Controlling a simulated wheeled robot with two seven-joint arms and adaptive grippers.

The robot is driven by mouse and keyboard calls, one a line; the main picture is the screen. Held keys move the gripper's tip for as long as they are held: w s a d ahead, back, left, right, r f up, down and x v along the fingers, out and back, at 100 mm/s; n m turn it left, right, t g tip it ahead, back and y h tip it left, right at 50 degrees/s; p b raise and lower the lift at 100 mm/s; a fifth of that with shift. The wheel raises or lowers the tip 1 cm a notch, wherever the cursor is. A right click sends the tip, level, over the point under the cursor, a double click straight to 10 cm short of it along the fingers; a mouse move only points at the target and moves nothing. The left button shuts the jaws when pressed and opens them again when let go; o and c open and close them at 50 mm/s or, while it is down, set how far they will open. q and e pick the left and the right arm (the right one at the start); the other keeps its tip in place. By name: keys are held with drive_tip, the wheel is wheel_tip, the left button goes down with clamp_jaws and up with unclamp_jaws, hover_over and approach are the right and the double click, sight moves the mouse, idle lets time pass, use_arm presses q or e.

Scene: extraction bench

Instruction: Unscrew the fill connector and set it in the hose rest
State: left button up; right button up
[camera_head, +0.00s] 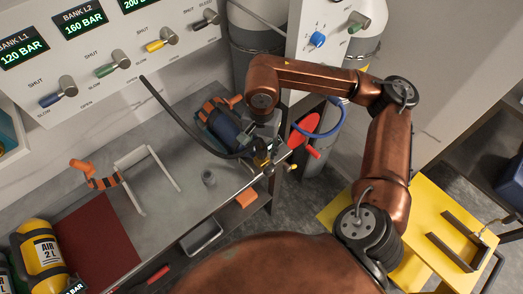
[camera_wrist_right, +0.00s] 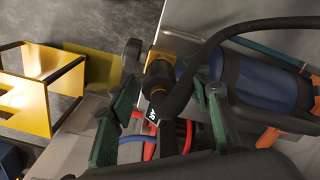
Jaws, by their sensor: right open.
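The fill connector (camera_wrist_right: 160,80) is black, on the end of a black hose, and meets a brass valve (camera_wrist_right: 178,45) in the wrist view. In the head view the brass fittings (camera_head: 262,161) show at the bench's front edge, below my right gripper (camera_head: 263,150). My right gripper also shows in the wrist view (camera_wrist_right: 163,120); its green fingers stand apart, beside the connector, and contact cannot be made out. The dark blue cylinder (camera_wrist_right: 255,88) lies clamped on the bench. My left gripper is out of view.
The black hose (camera_head: 170,113) arcs above the bench from the wall panel (camera_head: 115,30) with its valve levers. A red-handled item (camera_head: 307,129) and blue hose (camera_head: 327,132) lie right of the gripper. An orange crank (camera_head: 95,177) and yellow air cylinder (camera_head: 41,248) stand left.

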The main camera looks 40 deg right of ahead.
drive_tip(key=m+p, duration=0.1)
drive_tip(key=m, duration=0.5)
drive_tip(key=shift+r+m, duration=0.1)
drive_tip(key=shift+m, duration=0.3)
drive_tip(key=m+p, duration=0.2)
drive_tip(key=m, duration=0.5)
drive_tip(key=m+p, duration=0.2)
drive_tip(key=m, duration=0.5)
drive_tip(key=m+p, duration=0.2)
drive_tip(key=m, duration=0.3)
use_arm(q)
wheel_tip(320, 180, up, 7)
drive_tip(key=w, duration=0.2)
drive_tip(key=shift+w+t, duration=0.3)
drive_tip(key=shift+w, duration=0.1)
use_arm(e)
drive_tip(key=shift+m, duration=0.8)
